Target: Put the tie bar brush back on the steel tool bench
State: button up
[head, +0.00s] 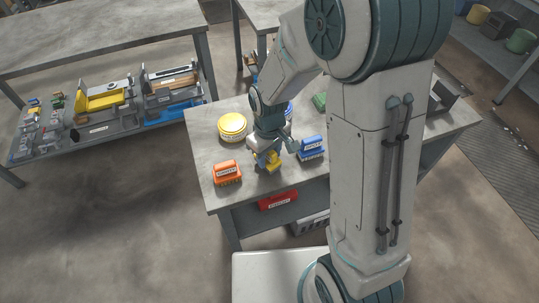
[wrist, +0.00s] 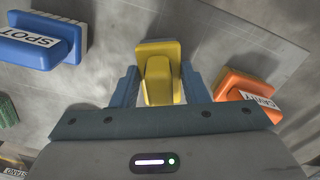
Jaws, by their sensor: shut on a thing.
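My gripper (head: 268,157) is low over the front part of the steel tool bench (head: 244,196). It is shut on a yellow brush (head: 273,163), which I take for the tie bar brush; no label on it is readable. In the wrist view the yellow brush (wrist: 160,75) sits between the two blue fingers (wrist: 159,88), its base pointing away from the palm. It is at or just above the bench top (wrist: 215,40); I cannot tell whether it touches.
An orange labelled brush (head: 228,173) stands left of my gripper and a blue labelled brush (head: 311,148) stands right. A round yellow tin (head: 232,126) is behind on the left. A red labelled box (head: 278,201) is under the bench top. Bare bench top shows around the orange brush.

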jog(key=shift+f, duration=0.45)
jog(key=shift+f, duration=0.1)
jog(key=shift+f, duration=0.15)
jog(key=o, duration=0.9)
jog(key=shift+o, duration=0.2)
jog(key=shift+r, duration=0.2)
